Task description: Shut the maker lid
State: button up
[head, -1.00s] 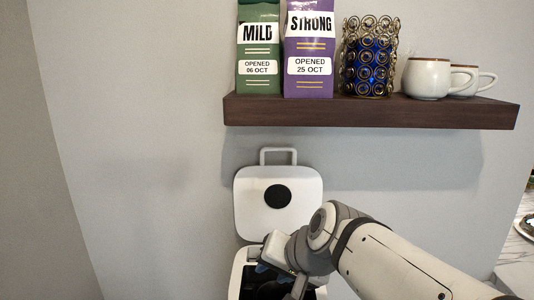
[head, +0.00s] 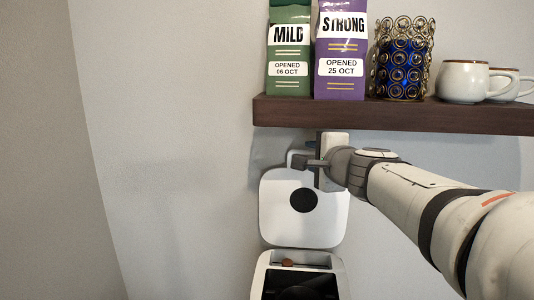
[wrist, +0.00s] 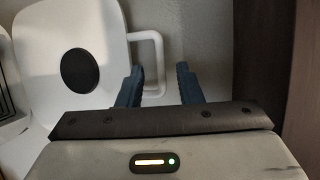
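The maker lid (head: 285,225) is white with a black round disc and stands raised against the wall. It also shows at the left of the wrist view (wrist: 105,35). The lid's white loop handle (head: 290,156) is at its top edge, partly hidden by my gripper in the head view. The maker body (head: 257,272) below is open, with a dark inside. My gripper (wrist: 160,72) is open and empty. In the wrist view the handle (wrist: 161,50) shows partly between its blue fingers, the left finger overlapping it; I cannot tell whether they touch.
A dark wooden shelf (head: 400,115) runs just above my gripper. It bears a green MILD bag (head: 289,50), a purple STRONG bag (head: 340,48), a blue ringed holder (head: 403,62) and white mugs (head: 462,82). The wall left of the maker is clear.

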aim_at(303, 153)
jog(key=shift+x, duration=1.85)
jog(key=shift+c, duration=0.4)
jog(key=shift+s, duration=0.1)
grip_shut()
